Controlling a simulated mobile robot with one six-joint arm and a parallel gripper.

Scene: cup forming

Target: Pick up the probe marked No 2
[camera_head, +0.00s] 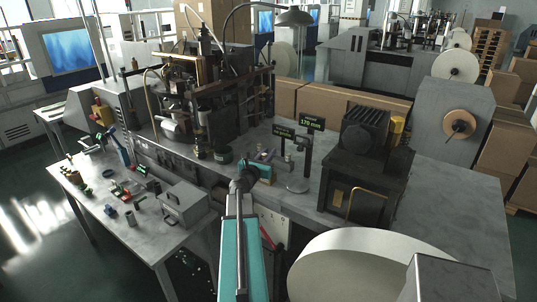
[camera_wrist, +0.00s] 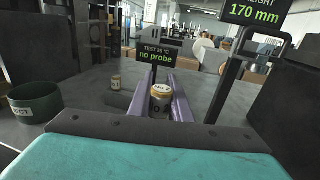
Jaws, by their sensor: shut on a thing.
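The probe (camera_wrist: 161,92) is a small silver cylinder with a yellowish band at its top. It sits between the two purple fingers of my gripper (camera_wrist: 161,86), which are shut on it, in the middle of the wrist view. My gripper also shows in the head view (camera_head: 266,157), over the middle of the grey bench, behind the teal wrist. Whether the probe touches the bench is hard to tell. A second small probe (camera_wrist: 116,82) with a yellowish top stands to the left, apart from the fingers.
A sign (camera_wrist: 157,53) reading "no probe" stands just behind the fingers. A height stand (camera_head: 300,183) reading 170 mm is at the right. A dark green cup (camera_wrist: 36,104) is at the left. A dark machine (camera_head: 368,160) stands further right; bare bench lies beyond it.

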